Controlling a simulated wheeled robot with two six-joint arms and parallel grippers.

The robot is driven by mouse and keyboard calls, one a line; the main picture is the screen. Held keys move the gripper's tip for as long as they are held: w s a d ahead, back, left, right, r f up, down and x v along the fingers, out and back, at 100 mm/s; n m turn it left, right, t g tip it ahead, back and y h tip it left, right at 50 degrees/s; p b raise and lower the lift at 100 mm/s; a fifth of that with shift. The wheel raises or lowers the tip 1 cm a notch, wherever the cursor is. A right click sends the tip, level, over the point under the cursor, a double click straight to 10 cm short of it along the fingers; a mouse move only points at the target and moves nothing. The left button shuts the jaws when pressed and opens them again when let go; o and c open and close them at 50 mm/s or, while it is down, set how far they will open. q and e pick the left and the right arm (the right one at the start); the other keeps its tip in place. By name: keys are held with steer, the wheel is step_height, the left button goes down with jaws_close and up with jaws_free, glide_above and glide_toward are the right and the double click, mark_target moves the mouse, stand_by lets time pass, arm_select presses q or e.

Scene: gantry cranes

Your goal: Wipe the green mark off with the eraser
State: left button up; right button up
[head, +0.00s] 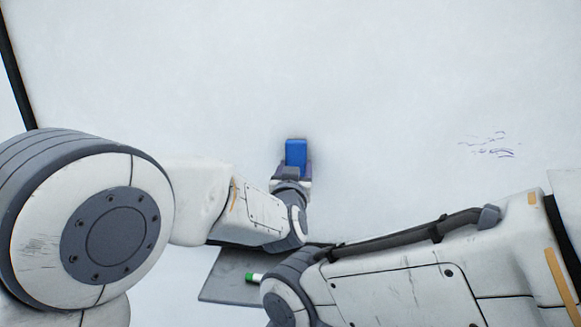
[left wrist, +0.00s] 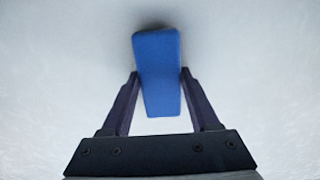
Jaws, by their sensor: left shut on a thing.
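The eraser (head: 296,153) is a blue block with a dark edge. My left gripper (head: 292,172) is shut on it and holds it at the white board (head: 400,80). In the left wrist view the eraser (left wrist: 158,70) sits between the two dark fingers of the left gripper (left wrist: 158,85), its far end close to or touching the board; I cannot tell which. No green mark shows on the board in either view; the eraser and arms cover part of it. My right gripper is not in view.
Faint purple scribbles (head: 488,146) are on the board at the right. A grey tray (head: 225,283) below holds a green-and-white marker (head: 254,277), partly near my right arm. A dark board frame (head: 14,70) runs along the left. The board above the eraser is clear.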

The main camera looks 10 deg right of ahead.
arm_select(q)
steer(key=b+v, duration=0.1)
steer(key=v, duration=0.5)
stand_by(0.4)
steer(key=shift+s, duration=0.1)
steer(key=v, duration=0.3)
steer(key=shift+d+b, duration=0.1)
steer(key=shift+b, duration=0.2)
